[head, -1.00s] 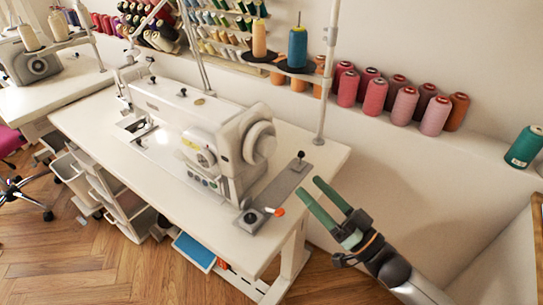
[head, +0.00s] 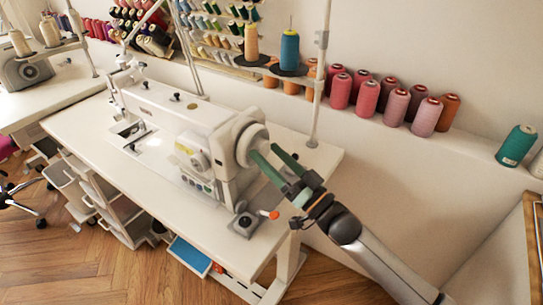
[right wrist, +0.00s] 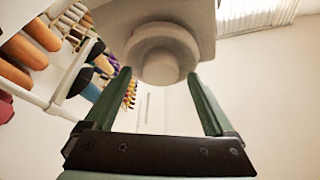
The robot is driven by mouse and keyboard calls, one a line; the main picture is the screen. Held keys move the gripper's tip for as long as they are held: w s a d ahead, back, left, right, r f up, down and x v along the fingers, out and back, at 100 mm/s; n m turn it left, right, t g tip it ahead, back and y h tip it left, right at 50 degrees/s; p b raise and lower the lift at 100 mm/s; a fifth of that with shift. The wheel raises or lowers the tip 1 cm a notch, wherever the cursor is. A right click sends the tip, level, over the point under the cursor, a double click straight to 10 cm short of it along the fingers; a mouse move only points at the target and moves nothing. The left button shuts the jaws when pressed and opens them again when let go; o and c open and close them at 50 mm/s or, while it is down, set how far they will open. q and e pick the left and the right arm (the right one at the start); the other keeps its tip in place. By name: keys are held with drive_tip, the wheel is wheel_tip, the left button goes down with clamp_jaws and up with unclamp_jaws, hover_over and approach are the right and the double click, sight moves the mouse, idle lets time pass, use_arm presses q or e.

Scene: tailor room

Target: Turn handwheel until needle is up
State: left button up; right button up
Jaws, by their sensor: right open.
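The white sewing machine (head: 170,115) stands on its white table. Its round white handwheel (head: 251,141) is on the machine's right end. The needle area (head: 130,127) is at the far left end of the machine, too small to tell the needle's height. My right gripper (head: 262,150) is open at the handwheel, its green fingers pointing at it. In the right wrist view the handwheel (right wrist: 155,55) is just beyond and between the spread fingertips (right wrist: 160,77). I cannot tell whether they touch it. My left gripper is not in view.
A control box with an orange knob (head: 246,222) sits on the table's front right. A thread stand pole (head: 322,70) rises behind the handwheel. Thread spools (head: 395,105) line the wall ledge.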

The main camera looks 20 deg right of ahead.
drive_tip(key=c, duration=1.4)
drive_tip(key=shift+n, duration=0.3)
